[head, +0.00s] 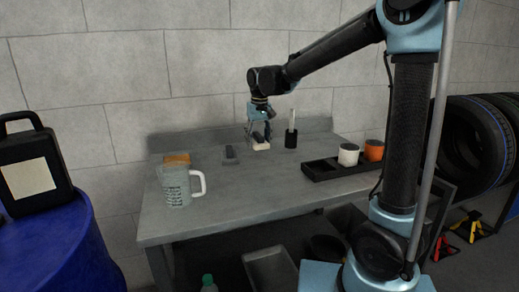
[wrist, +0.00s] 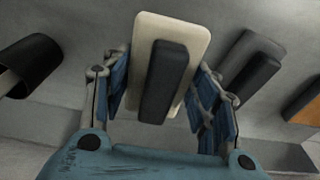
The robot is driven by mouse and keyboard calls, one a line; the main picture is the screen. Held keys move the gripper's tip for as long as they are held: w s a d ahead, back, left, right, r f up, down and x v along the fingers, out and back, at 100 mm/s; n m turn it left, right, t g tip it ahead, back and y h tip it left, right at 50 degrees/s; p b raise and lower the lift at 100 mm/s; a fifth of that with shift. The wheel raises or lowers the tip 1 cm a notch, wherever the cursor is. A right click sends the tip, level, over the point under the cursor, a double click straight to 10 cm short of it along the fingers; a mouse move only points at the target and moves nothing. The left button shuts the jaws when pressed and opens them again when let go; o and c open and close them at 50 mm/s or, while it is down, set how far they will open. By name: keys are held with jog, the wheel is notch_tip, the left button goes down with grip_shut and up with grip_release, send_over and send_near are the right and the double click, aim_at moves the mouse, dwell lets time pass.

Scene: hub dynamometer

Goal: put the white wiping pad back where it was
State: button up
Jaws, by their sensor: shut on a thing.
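The white wiping pad (wrist: 188,40) has a dark block-shaped handle (wrist: 165,80) on its back. In the wrist view it lies between the blue fingers of my gripper (wrist: 168,98), which is shut on it. In the head view my gripper (head: 259,137) points down over the back of the grey table, with the pad (head: 260,146) at its fingertips. I cannot tell whether the pad touches the table top.
A black cup with a pale stick (head: 291,138) stands close right of my gripper. A dark block (head: 231,152) and a wood-coloured piece (head: 177,159) are to the left. A large mug (head: 174,187) and a black tray (head: 322,170) with white and orange cups flank the clear front table (head: 240,199).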

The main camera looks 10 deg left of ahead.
aim_at(258, 155)
jog(key=shift+s+f, duration=0.1)
jog(key=shift+f, duration=2)
jog(key=shift+f, duration=0.25)
jog(key=o, duration=1.3)
jog(key=shift+f, duration=0.15)
jog(key=r, duration=0.8)
jog(key=s+d+r, duration=0.1)
jog(key=r, duration=0.3)
jog(key=shift+s+r, duration=0.1)
jog(key=shift+r, duration=0.25)
jog(key=shift+a, duration=0.1)
jog(key=shift+s, duration=0.1)
